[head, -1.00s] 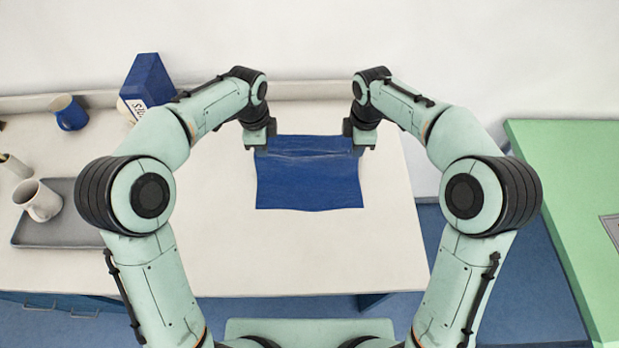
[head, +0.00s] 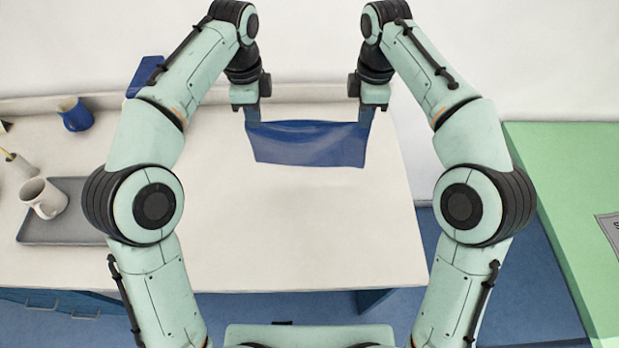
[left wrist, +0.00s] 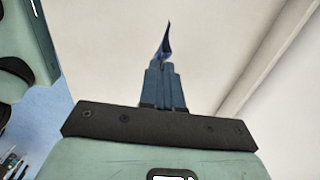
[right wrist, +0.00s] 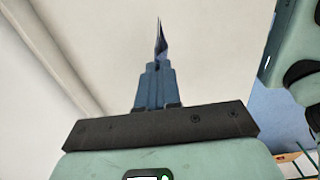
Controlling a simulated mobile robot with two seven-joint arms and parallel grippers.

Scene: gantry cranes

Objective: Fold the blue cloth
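The blue cloth (head: 308,145) hangs between my two grippers in the head view, held by its two upper corners. It appears lifted above the white table, its lower edge hanging free. My left gripper (head: 253,112) is shut on its left corner, and my right gripper (head: 366,112) is shut on its right corner. In the left wrist view, the fingers (left wrist: 165,87) are together with a strip of cloth (left wrist: 164,46) beyond the tips. In the right wrist view, the fingers (right wrist: 155,85) are also together, with cloth (right wrist: 160,45) beyond them.
The white table (head: 300,220) is bare below and in front of the cloth. At left are a grey tray (head: 60,232) with a white mug (head: 42,197), a blue mug (head: 74,114) and a blue box (head: 146,72) partly hidden by my left arm. A green table (head: 570,180) stands at right.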

